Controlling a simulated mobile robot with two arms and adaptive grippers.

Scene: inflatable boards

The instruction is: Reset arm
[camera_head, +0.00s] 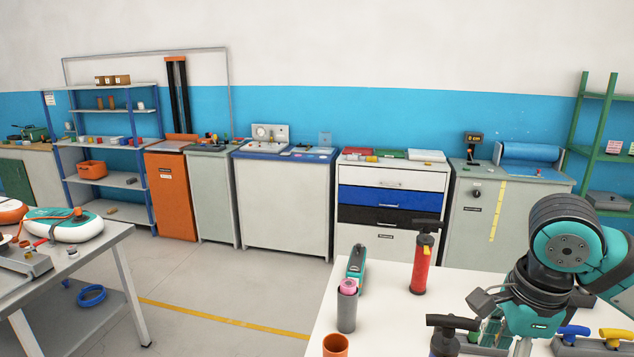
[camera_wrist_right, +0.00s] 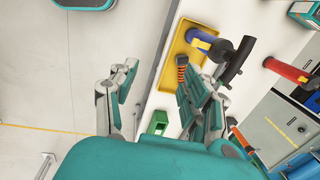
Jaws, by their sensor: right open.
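My right arm (camera_head: 560,250) comes in from the right in the head view, bent over the white table (camera_head: 390,290). In the right wrist view my right gripper (camera_wrist_right: 160,88) is open, with its two teal-padded fingers wide apart. Nothing is held between them. One finger overlaps the tabletop and the other lies over the pale floor in that picture. My left gripper is not in view.
A red pump (camera_head: 421,265), a grey cylinder (camera_head: 347,308), an orange cup (camera_head: 336,346) and a dark-handled pump (camera_head: 446,340) stand on the white table. A yellow tray (camera_wrist_right: 172,62) shows beside the gripper. A second table (camera_head: 105,245) is at left; open floor lies between.

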